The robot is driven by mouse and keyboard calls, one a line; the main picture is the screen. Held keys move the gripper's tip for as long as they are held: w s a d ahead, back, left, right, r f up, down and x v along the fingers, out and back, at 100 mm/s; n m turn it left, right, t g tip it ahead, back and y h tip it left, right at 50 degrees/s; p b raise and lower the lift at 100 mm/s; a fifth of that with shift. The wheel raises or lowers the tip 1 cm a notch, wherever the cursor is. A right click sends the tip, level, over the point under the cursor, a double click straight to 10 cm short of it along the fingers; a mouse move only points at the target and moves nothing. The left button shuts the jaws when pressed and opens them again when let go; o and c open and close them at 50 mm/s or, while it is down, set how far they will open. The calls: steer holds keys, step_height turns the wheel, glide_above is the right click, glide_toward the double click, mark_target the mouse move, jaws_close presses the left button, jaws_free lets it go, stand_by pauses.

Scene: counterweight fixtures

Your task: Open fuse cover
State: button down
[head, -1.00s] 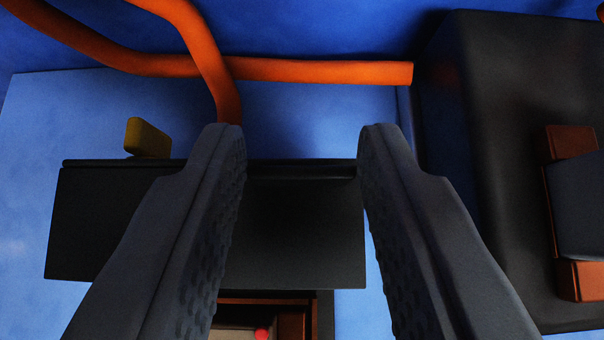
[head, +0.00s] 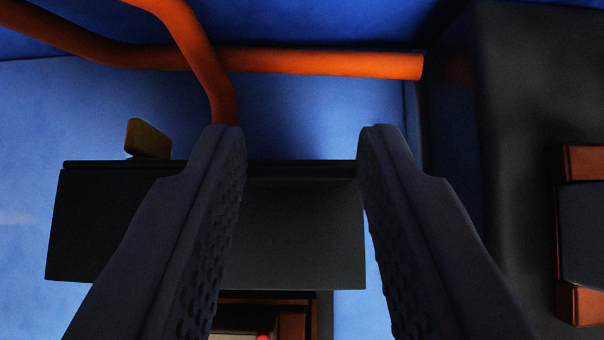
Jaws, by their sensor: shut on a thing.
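The fuse cover (head: 305,235) is a flat black panel with a raised rim along its far edge. It lies across the middle of the head view, and a mustard-yellow tab (head: 148,139) stands up behind its left part. My gripper (head: 301,128) has its two dark ribbed fingers wide apart, shut on the right part of the cover. The left finger hides a strip of the panel. Below the cover's near edge, part of a brown-orange compartment (head: 292,322) with a small red spot shows; the rest is hidden.
Orange pipes (head: 320,63) cross behind the cover, one bending down close to the left fingertip. A large black box (head: 520,90) with a brown-and-dark fitting (head: 583,165) stands at the right. The blue backing panel (head: 90,100) is bare at the left.

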steer(key=shift+w+r, duration=0.1)
steer(key=shift+r, duration=0.25)
steer(key=c, duration=1)
jaws_free()
steer(key=shift+f, duration=0.15)
steer(key=v, duration=1.7)
